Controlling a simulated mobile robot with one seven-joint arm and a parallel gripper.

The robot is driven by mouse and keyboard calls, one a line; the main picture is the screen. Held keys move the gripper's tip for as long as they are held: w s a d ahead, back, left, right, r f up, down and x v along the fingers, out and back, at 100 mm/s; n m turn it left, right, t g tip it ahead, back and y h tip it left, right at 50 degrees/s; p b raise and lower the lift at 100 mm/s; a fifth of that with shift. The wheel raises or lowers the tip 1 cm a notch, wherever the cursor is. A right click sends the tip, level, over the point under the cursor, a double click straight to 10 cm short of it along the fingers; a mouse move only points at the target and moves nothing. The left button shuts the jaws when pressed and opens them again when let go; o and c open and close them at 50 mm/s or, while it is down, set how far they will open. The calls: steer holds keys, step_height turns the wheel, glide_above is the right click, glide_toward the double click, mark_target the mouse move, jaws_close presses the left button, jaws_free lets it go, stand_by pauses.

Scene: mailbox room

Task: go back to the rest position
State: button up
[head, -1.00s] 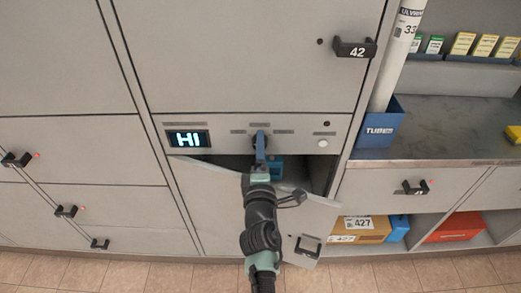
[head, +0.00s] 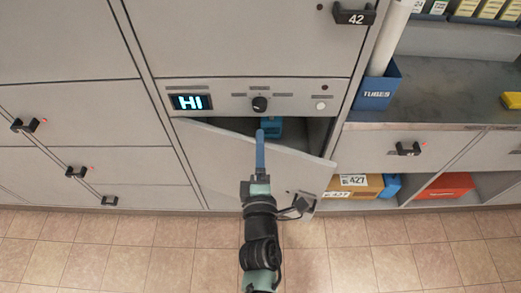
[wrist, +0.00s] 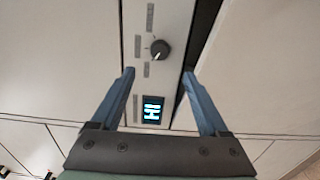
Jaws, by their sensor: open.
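My gripper (head: 260,136) is in front of the cabinet in the head view, with its blue fingers pointing at the control panel. In the wrist view my gripper (wrist: 160,82) has its two fingers wide apart with nothing between them. The black knob (head: 260,104) is on the panel beyond the fingertips and clear of them; it also shows in the wrist view (wrist: 160,49).
The cabinet door (head: 245,165) under the panel stands partly open, close to my arm. At right are a blue tubes holder (head: 376,90), a brown box (head: 355,187) and a red box (head: 446,186). The tiled floor (head: 150,250) in front is clear.

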steer(key=shift+s, duration=0.75)
